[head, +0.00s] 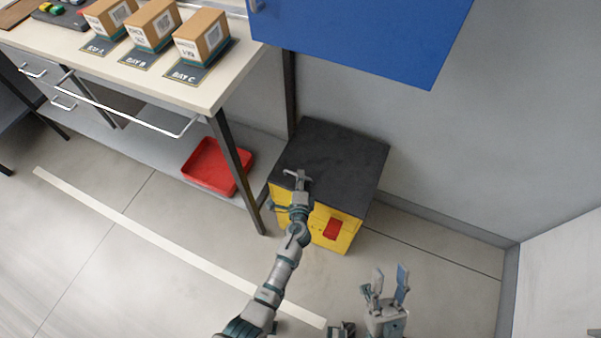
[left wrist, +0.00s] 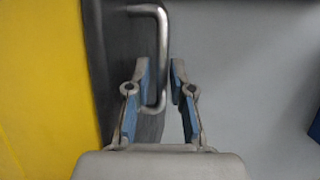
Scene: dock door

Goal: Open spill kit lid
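The spill kit is a yellow box (head: 352,233) with a flat dark lid (head: 335,150), which lies shut on it. A red patch (head: 333,229) is on its front. In the left wrist view, a metal bar handle (left wrist: 162,45) lies along the dark lid (left wrist: 110,50). My left gripper (head: 298,176) is at the lid's front edge. Its fingers (left wrist: 160,75) are apart, with the handle's end between them; I cannot tell whether the left finger touches it. My right gripper (head: 389,285) is open and empty, in front of the box and to its right.
A workbench (head: 215,88) with several cartons stands left of the box. A red tray (head: 212,166) sits on its lower shelf. A blue cabinet (head: 365,35) hangs above and behind the box. A wall is to the right. The floor in front is clear.

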